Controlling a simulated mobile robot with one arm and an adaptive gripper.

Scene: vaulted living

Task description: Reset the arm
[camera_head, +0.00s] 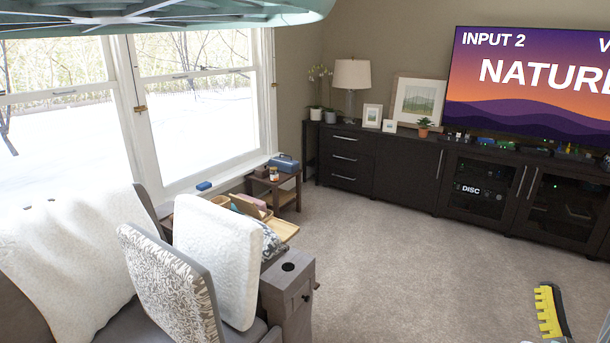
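One yellow, ridged finger with a dark backing, seemingly part of my gripper (550,310), shows at the bottom right corner of the head view. It points upward, in front of the grey carpet. The rest of my gripper and nearly all of my arm are cut off by the frame edge. I cannot tell whether the gripper is open or shut. Nothing is seen held at the visible finger.
A dark media cabinet (405,175) with a TV (530,90) runs along the back wall. A sofa with a white cushion (215,255) fills the lower left. A side table (285,195) stands by the window. A teal round object (270,15) overhangs the top left. The carpet (400,270) is clear.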

